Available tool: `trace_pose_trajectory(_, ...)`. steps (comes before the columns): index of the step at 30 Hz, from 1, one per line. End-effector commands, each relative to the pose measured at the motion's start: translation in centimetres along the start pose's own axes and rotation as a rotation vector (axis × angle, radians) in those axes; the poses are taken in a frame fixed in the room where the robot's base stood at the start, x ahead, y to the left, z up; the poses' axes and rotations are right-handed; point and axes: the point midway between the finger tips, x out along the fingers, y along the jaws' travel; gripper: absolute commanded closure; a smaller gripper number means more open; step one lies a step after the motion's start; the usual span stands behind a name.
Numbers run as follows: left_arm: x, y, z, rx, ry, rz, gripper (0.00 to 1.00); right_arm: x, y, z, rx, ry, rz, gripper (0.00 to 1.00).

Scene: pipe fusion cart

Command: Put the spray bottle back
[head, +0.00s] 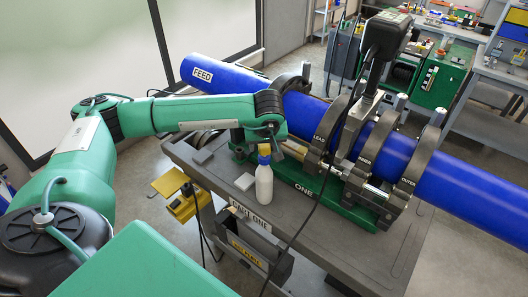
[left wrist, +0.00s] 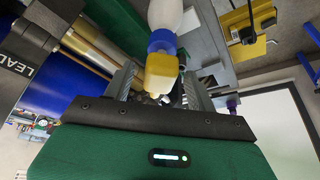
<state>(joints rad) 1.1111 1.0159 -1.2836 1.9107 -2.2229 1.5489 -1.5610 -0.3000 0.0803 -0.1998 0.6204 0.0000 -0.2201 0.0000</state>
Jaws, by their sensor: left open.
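The spray bottle (head: 264,182) stands upright on the grey cart top (head: 300,222), near its front edge. It has a white body, a blue collar and a yellow head. My left gripper (head: 264,146) is directly above it, pointing down. In the left wrist view the bottle's yellow head (left wrist: 161,72) shows between the two open fingers of my left gripper (left wrist: 160,84). I cannot tell whether a finger touches it. My right gripper is not in view.
The blue pipe (head: 460,192) runs through black clamps (head: 345,135) on a green base, just behind the bottle. Yellow brackets (head: 183,207) hang at the cart's left side. A black cable (head: 322,195) crosses the cart top.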

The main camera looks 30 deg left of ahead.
Motion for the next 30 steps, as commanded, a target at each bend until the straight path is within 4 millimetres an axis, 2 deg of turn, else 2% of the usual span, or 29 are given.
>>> trace_pose_trajectory(1, -0.8, 0.1, 0.2, 0.001, 0.003, 0.005, 0.43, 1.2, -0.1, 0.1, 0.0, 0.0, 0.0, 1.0)
trace_pose_trajectory(3, -2.4, 0.1, 0.1, 0.0, 0.003, 0.005, 0.43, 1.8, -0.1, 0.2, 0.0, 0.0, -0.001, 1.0)
trace_pose_trajectory(9, -6.3, 0.1, 0.1, 0.002, 0.003, 0.004, 0.43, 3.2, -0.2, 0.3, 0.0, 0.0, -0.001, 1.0)
trace_pose_trajectory(12, -7.5, 0.1, 0.1, 0.001, 0.001, 0.003, 0.43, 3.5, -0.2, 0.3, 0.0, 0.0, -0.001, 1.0)
trace_pose_trajectory(18, -8.5, 0.0, 0.0, 0.001, 0.0, 0.001, 0.43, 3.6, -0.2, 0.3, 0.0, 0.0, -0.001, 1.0)
trace_pose_trajectory(30, -8.5, 0.0, 0.0, 0.001, 0.0, 0.0, 0.43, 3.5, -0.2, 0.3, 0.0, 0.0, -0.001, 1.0)
